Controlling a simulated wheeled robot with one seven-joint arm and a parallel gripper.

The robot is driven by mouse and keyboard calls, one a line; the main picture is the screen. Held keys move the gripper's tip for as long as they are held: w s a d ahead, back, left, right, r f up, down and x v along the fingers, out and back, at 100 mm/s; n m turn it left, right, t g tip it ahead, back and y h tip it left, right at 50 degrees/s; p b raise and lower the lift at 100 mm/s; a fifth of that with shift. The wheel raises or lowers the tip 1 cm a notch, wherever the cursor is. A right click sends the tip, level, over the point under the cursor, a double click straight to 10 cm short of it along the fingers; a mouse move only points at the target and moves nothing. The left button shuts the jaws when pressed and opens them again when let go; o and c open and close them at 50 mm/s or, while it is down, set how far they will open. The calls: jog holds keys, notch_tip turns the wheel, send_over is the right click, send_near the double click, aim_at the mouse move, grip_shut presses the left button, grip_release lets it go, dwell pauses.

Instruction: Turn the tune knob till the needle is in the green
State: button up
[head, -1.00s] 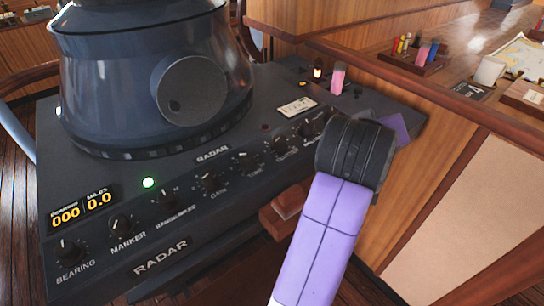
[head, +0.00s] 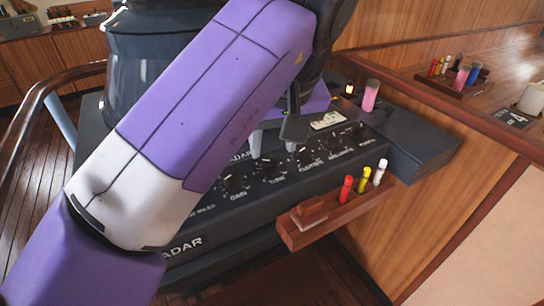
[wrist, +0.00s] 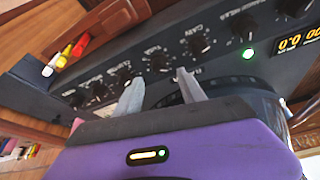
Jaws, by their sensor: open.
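The tune knob (head: 271,167) is a black knob with a pale mark on the dark radar panel, between the gain knob (head: 235,183) and the clutter knob (head: 305,156). The tune knob also shows in the wrist view (wrist: 160,62). My gripper (head: 274,153) is open, with its two pale fingers apart just above the tune knob. In the wrist view the fingertips of my gripper (wrist: 159,75) point at the panel, one to each side of this knob. I see no contact. The pale meter (head: 328,121) lies behind the knobs; its needle is too small to read.
A wooden rack (head: 335,212) with red, yellow and white sticks juts from the panel's front. A pink cylinder (head: 371,95) stands beside a lit lamp (head: 349,90). The dark radar housing (head: 150,45) rises behind my arm. More knobs flank the tune knob closely.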

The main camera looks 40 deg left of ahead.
aim_at(270, 161)
jog(key=x, duration=0.5)
jog(key=shift+w+a+f, duration=0.1)
jog(key=shift+a+f, duration=0.05)
jog(key=shift+f, duration=0.15)
jog(key=shift+c, duration=0.5)
grip_shut()
